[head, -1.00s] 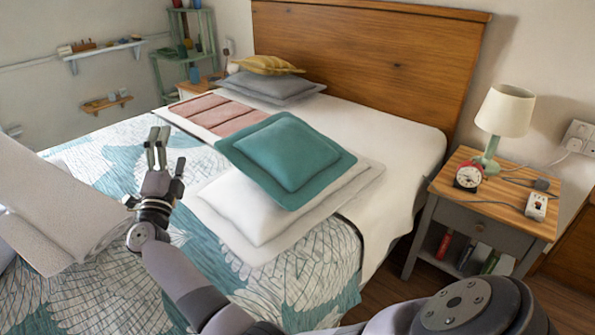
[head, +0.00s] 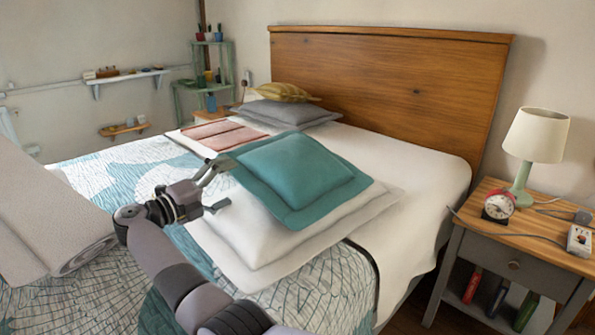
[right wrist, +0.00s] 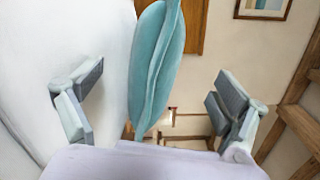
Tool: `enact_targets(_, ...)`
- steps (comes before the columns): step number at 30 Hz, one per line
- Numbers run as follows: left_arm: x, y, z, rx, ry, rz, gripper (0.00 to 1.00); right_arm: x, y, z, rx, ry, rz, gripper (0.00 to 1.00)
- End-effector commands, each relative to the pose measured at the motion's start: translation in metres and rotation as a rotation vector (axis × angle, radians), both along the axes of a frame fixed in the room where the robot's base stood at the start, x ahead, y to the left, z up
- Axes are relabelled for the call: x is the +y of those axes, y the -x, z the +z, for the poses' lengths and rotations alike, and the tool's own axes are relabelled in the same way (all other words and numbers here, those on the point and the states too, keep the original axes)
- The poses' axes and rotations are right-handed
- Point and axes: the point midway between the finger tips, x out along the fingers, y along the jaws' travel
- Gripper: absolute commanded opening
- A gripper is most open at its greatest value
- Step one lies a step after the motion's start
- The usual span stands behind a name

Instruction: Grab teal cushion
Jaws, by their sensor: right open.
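The teal cushion (head: 297,172) lies on top of a white pillow (head: 237,222) on the bed, tilted with the pillow. My right gripper (head: 222,184) is at the cushion's left edge, its fingers spread and pointing toward it. In the right wrist view the cushion (right wrist: 155,65) shows edge-on between the two open fingers of my right gripper (right wrist: 160,85), with gaps on both sides. Whether the cushion's edge lies within the finger depth is hard to tell. My left gripper is out of view.
A rolled pale blanket (head: 45,215) lies at the left of the bed. A nightstand (head: 500,246) with a lamp (head: 537,140) and red clock (head: 498,205) stands at the right.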

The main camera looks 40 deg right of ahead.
Motion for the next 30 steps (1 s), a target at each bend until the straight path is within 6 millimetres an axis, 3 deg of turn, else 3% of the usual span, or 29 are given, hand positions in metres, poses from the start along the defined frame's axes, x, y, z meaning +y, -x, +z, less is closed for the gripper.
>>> enact_targets(1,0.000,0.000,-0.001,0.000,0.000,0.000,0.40,-0.013,-0.001,-0.001,0.000,0.003,-0.002,0.93)
enact_targets(6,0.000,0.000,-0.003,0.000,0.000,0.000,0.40,-0.041,-0.005,0.000,-0.001,0.002,0.000,0.93)
enact_targets(14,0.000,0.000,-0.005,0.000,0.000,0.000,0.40,-0.060,-0.007,-0.001,-0.001,0.003,0.000,0.93)
enact_targets(21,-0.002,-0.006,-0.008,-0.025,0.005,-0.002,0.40,-0.095,-0.010,-0.003,0.000,0.003,-0.001,0.93)
enact_targets(30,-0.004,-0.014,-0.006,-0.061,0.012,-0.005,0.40,-0.105,-0.012,-0.004,0.002,0.000,0.001,0.93)
